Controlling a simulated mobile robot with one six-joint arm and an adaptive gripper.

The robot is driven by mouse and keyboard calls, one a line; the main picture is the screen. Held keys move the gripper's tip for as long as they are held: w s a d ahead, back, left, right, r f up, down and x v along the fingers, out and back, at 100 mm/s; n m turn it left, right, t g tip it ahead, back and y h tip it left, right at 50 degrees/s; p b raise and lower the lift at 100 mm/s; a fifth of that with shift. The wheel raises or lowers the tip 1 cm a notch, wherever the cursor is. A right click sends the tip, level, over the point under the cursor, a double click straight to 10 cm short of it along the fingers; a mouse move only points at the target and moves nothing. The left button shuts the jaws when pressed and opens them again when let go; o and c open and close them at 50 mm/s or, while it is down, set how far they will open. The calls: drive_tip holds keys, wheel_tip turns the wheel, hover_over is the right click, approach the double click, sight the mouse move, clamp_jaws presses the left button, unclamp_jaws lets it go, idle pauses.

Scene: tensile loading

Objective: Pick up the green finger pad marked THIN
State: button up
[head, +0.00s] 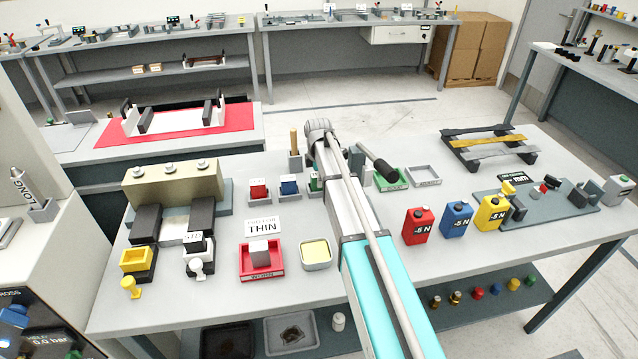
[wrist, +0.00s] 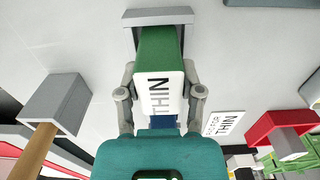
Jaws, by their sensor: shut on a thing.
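The green finger pad (wrist: 158,48) with a white label reading THIN is between the two fingers of my gripper (wrist: 159,80) in the wrist view. The fingers are shut on its sides. The pad's far end meets a grey holder (wrist: 128,18); I cannot tell whether it still sits inside. In the head view a sliver of a green pad (head: 314,181) shows beside the blue one, partly covered by my arm. My fingertips are hidden behind my arm in the head view.
A red pad (head: 258,190) and a blue pad (head: 289,186) stand in grey holders to the left. A THIN card (head: 262,227) stands behind a red tray (head: 262,273). A grey block with a wooden handle (wrist: 38,153) is close to my gripper. Red, blue and yellow canisters (head: 418,226) stand right.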

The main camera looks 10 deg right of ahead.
clamp_jaws()
drive_tip(key=shift+r, duration=0.15)
wheel_tip(320, 180, up, 10)
drive_tip(key=p, duration=1)
idle(0.6)
